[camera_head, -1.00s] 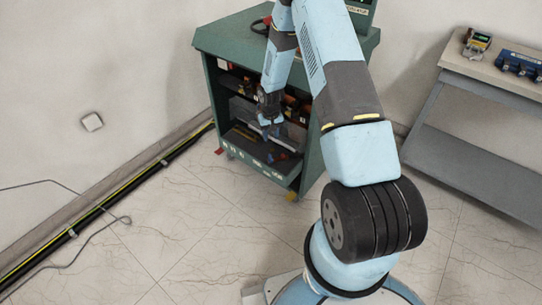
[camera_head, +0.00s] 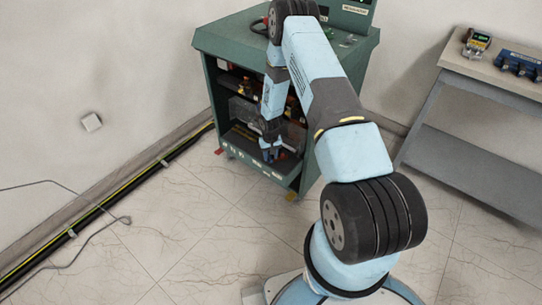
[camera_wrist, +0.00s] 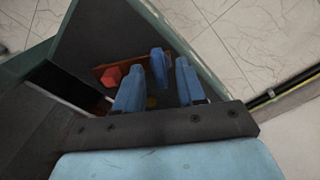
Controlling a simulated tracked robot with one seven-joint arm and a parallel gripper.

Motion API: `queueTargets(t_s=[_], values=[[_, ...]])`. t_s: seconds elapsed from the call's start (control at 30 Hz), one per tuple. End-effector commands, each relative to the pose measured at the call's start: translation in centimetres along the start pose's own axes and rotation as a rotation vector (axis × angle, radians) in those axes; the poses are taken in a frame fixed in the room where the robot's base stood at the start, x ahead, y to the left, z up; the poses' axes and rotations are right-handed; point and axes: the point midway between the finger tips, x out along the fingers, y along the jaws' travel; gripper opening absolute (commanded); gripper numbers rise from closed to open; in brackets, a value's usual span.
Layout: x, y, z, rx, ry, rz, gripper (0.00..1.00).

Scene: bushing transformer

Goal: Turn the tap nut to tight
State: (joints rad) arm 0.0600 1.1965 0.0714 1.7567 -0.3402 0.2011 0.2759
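My gripper (camera_wrist: 158,92) points down in the wrist view, its two blue fingers apart with a gap between them. In the head view my gripper (camera_head: 270,153) is low at the front of the green cabinet (camera_head: 209,85), over its lower shelf. A blue upright part (camera_wrist: 159,64) shows just beyond the gap, near the right finger; I cannot tell whether they touch. It stands by a brown bar (camera_wrist: 137,66) with a red block (camera_wrist: 111,75) at its left. A small yellow spot (camera_wrist: 152,102) shows between the fingers. I cannot tell which part is the tap nut.
The cabinet's side walls and upper shelf parts stand close around my arm. A grey bench (camera_head: 476,69) with a yellow meter (camera_head: 478,41) and a blue device (camera_head: 519,64) is at the right. A black-and-yellow cable (camera_head: 118,198) runs along the left wall.

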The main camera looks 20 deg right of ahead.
Motion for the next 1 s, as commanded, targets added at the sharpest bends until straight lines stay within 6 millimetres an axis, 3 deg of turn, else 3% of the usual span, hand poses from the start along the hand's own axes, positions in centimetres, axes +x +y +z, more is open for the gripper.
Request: queueTargets(t_s=[0.33,0.73,1.0], values=[[0.26,-0.03,-0.03,0.0,0.001,0.0,0.39],[0.24,-0.05,-0.03,0.0,0.001,0.0,0.01],[0.24,0.24,-0.03,0.003,0.001,0.0,0.0]])
